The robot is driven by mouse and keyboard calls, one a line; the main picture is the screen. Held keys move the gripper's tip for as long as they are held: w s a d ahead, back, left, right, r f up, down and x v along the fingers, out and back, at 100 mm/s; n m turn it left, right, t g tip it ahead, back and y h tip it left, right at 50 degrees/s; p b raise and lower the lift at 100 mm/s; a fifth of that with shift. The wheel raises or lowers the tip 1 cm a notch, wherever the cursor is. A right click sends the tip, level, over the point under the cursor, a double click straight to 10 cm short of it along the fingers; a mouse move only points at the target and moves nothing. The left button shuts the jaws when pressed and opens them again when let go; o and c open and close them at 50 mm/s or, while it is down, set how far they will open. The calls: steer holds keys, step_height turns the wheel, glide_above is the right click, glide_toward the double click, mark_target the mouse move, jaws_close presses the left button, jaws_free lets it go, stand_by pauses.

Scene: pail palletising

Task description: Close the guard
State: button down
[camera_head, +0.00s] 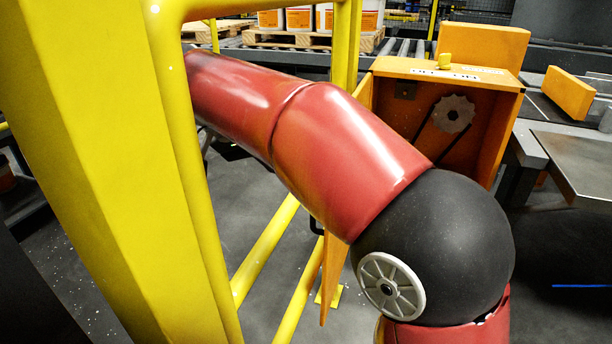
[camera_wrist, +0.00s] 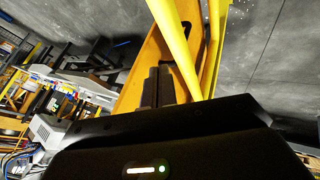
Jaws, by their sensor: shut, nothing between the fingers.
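The guard is an orange housing (camera_head: 470,75) right of centre in the head view. Its front is open, and a pale toothed wheel (camera_head: 453,113) and a dark chain or belt show inside. An orange panel (camera_head: 334,268), which looks like the guard's door, stands swung out on its left, mostly hidden behind my red arm. In the wrist view, my gripper (camera_wrist: 158,76) is shut and empty, its dark fingers in front of an orange panel (camera_wrist: 150,50). A dark handle or slot shows just right of the fingers. Whether they touch the panel I cannot tell.
A thick yellow post (camera_head: 95,150) and yellow rails (camera_head: 265,245) stand close on the left. A yellow bar (camera_wrist: 178,45) crosses near the fingers. A grey table (camera_head: 575,165) stands right of the guard. Behind are a roller conveyor (camera_head: 405,48) and loaded pallets.

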steer(key=b+x, duration=0.1)
steer(key=x, duration=0.8)
steer(key=shift+d+f, duration=0.25)
steer(key=shift+s+d, duration=0.1)
steer(key=shift+d, duration=0.05)
